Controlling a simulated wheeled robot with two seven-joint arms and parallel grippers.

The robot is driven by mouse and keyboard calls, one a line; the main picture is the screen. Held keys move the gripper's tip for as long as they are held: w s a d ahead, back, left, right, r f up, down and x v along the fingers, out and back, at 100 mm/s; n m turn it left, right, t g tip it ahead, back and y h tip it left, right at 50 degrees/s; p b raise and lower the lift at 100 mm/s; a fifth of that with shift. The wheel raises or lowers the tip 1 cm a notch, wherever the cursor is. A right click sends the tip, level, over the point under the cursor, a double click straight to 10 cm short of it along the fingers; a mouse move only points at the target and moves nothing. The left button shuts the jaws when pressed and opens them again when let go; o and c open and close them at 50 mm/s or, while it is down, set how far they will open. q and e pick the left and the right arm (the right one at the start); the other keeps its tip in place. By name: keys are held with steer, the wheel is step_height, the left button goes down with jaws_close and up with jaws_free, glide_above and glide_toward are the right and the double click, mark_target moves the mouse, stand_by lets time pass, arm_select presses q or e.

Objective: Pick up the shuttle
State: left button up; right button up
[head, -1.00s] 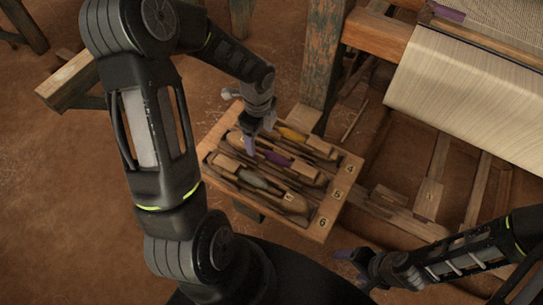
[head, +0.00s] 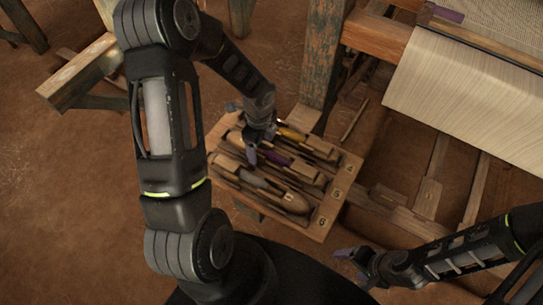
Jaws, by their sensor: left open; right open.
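Several wooden boat-shaped shuttles lie in a wooden tray (head: 327,207) with slots numbered 4, 5 and 6 along its right edge. The shuttle in slot 4 carries yellow thread (head: 291,134), the one in slot 5 purple thread (head: 276,159), and the one in slot 6 grey thread (head: 254,179). My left gripper (head: 252,150) is open and points down over the tray, close to the left part of the purple-thread shuttle. I cannot tell whether it touches a shuttle. My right gripper (head: 348,265) is open and empty, below the tray at the lower right.
The loom with its pale woven cloth (head: 465,95) and wooden frame stands at the upper right. A worn post (head: 322,60) rises just behind the tray. A wooden bench (head: 75,75) is at the upper left. The earthen floor (head: 60,200) at left is clear.

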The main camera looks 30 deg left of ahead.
arm_select(q)
steer(key=shift+c, duration=0.5)
jaws_close()
